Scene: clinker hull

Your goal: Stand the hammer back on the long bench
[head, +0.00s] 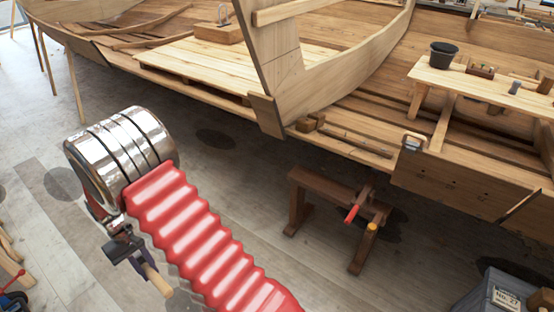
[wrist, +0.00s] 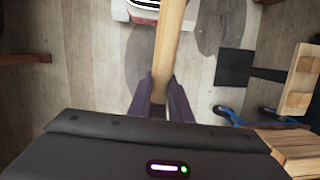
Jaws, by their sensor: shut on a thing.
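My gripper (head: 138,262) hangs at the lower left of the head view, below the chrome and red arm. It is shut on the hammer's pale wooden handle (head: 158,281), which points down and right from the jaws. In the wrist view the handle (wrist: 171,45) runs up from between the dark purple jaws (wrist: 160,100) to the top edge. I cannot make out the hammer's head in either view. A long pale bench (head: 470,83) stands inside the hull at the upper right, far from my gripper.
On the bench are a dark bucket (head: 443,54), a small tray (head: 481,71) and a grey cup (head: 515,87). The wooden hull (head: 470,192) lies between my gripper and the bench. A brown sawhorse (head: 335,194) and a grey crate (head: 490,294) stand on the floor.

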